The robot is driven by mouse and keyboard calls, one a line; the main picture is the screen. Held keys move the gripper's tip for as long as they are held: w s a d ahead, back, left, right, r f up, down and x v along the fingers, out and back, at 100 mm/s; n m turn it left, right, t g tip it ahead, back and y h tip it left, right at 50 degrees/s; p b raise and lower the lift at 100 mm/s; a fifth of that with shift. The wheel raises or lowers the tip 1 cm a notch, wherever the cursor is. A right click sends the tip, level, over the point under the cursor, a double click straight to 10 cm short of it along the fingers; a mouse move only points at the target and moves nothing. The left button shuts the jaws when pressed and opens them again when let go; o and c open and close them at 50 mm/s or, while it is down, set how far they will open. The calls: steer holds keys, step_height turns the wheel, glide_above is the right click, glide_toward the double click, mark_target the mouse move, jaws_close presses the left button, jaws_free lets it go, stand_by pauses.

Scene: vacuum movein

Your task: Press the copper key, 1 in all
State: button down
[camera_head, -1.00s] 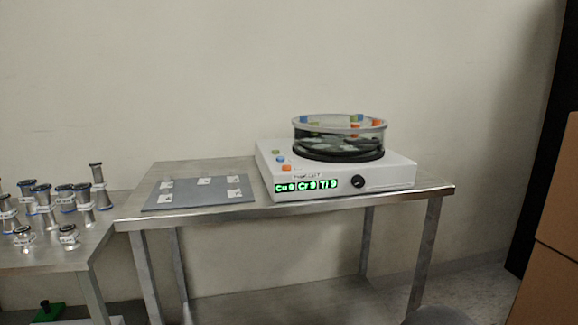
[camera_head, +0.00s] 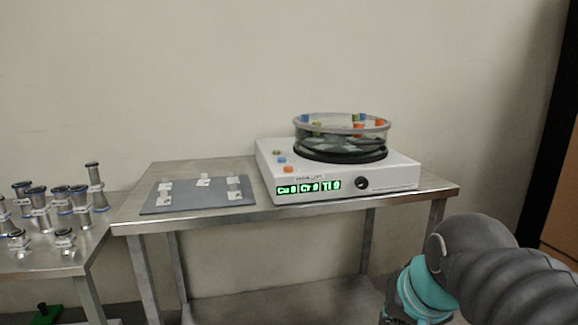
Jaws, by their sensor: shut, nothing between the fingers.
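The white coater unit (camera_head: 400,175) stands on the right half of the metal table. The orange one is the most copper-like in colour; any key labels are too small to read. The green display (camera_head: 308,187) on the front shows Cu, Cr and Ti, each with what looks like 0. My arm shows at the lower right, in front of the table and apart from the keys. My gripper is out of the picture.
A round glass chamber (camera_head: 341,134) sits on the unit, with a dark knob (camera_head: 361,183) on the front. A grey plate (camera_head: 200,205) with several white labels lies left on the table (camera_head: 140,220). Metal fittings (camera_head: 60,207) stand on a lower table at far left.

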steer(key=w+a+r+m+y+p, duration=0.1)
steer(key=w+a+r+m+y, duration=0.2)
steer(key=w+r, duration=0.55)
steer(key=w+a+r+m+p, duration=0.1)
steer(key=w+a+r+m, duration=0.3)
steer(key=w+r, duration=0.45)
step_height(320, 180, up, 9)
steer(key=m+g+y+p, duration=0.1)
steer(key=m+y, duration=0.3)
steer(key=m, duration=0.2)
glide_above(291, 168)
steer(key=shift+a+f, duration=0.1)
steer(key=shift+f+b, duration=2.3)
steer(key=shift+f, duration=2.1)
steer(key=shift+f, duration=0.25)
steer(key=shift+f, duration=0.2)
steer(key=shift+f, duration=0.5)
steer(key=shift+r, duration=0.1)
steer(key=shift+r+p, duration=0.8)
steer(key=shift+p, duration=0.2)
